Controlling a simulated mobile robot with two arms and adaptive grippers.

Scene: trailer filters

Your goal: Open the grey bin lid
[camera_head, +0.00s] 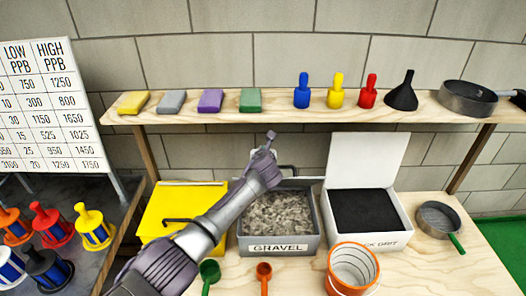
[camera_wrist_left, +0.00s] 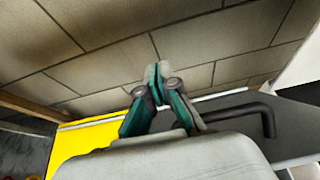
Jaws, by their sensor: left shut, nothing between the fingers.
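The grey bin (camera_head: 280,246), labelled GRAVEL, stands on the lower table with grey gravel showing inside. Its opening is uncovered. The grey lid (camera_head: 305,182) shows as a narrow band behind the bin's back rim, with a dark handle (camera_head: 289,168) above it; it looks swung back. In the left wrist view the dark handle (camera_wrist_left: 268,120) and part of the grey lid (camera_wrist_left: 225,101) are right of the fingers. My left gripper (camera_head: 270,137) is shut and empty, above the bin's back left corner, apart from the handle. My arm hides the bin's left side. My right gripper is not in view.
A closed yellow bin (camera_head: 170,208) is left of the grey bin and an open white bin (camera_head: 368,161) is right. A shelf (camera_head: 280,118) with blocks, plungers and a funnel runs behind. Scoops and an orange bucket (camera_head: 352,270) are in front.

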